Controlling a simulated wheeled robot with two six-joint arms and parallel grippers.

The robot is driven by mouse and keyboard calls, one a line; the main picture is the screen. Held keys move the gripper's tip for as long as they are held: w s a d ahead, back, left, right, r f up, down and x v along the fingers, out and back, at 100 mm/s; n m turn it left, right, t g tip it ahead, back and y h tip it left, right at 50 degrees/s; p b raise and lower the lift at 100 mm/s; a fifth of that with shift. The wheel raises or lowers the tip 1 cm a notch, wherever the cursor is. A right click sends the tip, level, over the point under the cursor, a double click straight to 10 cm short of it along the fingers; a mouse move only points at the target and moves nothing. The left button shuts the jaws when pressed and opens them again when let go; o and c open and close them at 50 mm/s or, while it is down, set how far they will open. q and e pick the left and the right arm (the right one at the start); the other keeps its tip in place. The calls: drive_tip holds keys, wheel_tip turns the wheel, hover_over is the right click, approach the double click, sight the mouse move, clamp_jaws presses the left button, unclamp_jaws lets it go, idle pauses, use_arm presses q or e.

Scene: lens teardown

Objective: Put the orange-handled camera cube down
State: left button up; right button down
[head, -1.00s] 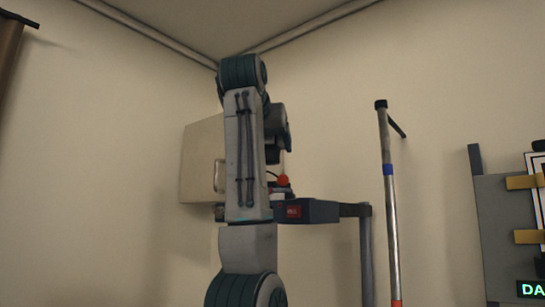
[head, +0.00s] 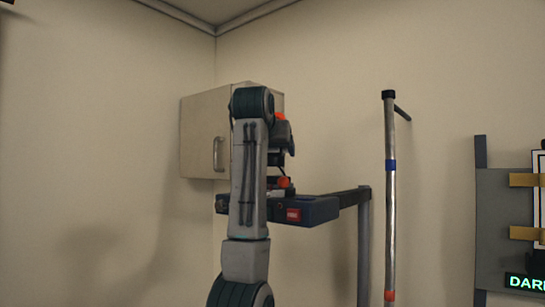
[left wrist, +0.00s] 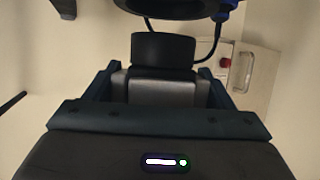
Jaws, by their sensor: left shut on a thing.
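My left arm stands upright in the middle of the head view and hides most of its own gripper. In the left wrist view my left gripper (left wrist: 160,88) is shut on a grey and black body, which I take to be the camera cube (left wrist: 162,50). In the head view a dark part with a bit of orange (head: 281,117) shows just right of the arm, above a dark blue shelf (head: 318,210). I cannot tell whether the cube touches the shelf. The orange handle is not clear in the wrist view. My right gripper is not in view.
A beige wall cabinet (head: 200,140) with a metal handle hangs behind the arm. A red-orange knob (head: 284,182) shows above the shelf. A striped pole (head: 390,200) stands right of it. A grey board (head: 500,215) with gold brackets is at far right.

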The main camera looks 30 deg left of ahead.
sight(273, 164)
use_arm(q)
drive_tip(key=shift+w+a+f+p, duration=0.1)
drive_tip(key=shift+f+p, duration=0.8)
drive_tip(key=shift+f, duration=0.8)
drive_tip(key=shift+f+b, duration=0.25)
drive_tip(key=shift+b, duration=0.05)
drive_tip(key=o, duration=1)
drive_tip(key=shift+f, duration=0.15)
drive_tip(key=shift+c, duration=0.2)
drive_tip(key=o, duration=0.4)
drive_tip(key=shift+o, duration=0.2)
drive_tip(key=shift+r, duration=0.2)
